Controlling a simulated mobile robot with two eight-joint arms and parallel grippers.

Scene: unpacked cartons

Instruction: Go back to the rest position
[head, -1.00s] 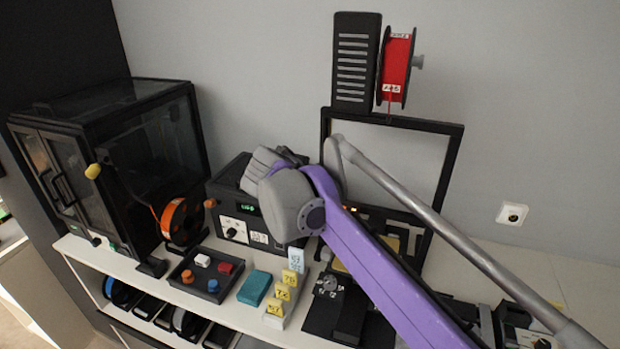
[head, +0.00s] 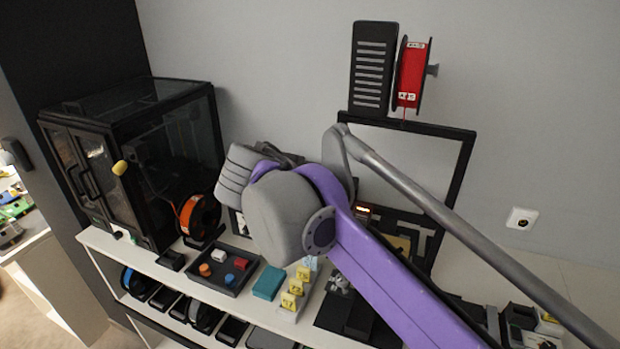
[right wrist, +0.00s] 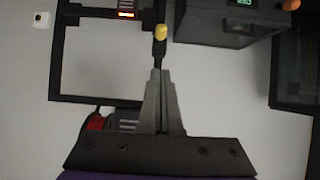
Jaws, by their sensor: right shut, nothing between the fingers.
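My purple and grey right arm reaches in from the lower right in the head view, its bent grey joint in front of the shelf top. My right gripper (right wrist: 160,40) shows in the right wrist view; its grey fingers are together, with a dark, yellow-tipped end, and hold nothing. It points toward the wall and the black frame. My left gripper is not in view.
A black frame (head: 455,190) stands behind the arm, below a red spool (head: 411,75). A dark glass-sided cabinet (head: 85,165) stands left, beside an orange spool (head: 200,218). A dark tray (head: 226,282), a teal block (head: 268,283) and yellow-labelled blocks (head: 296,287) sit below the arm.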

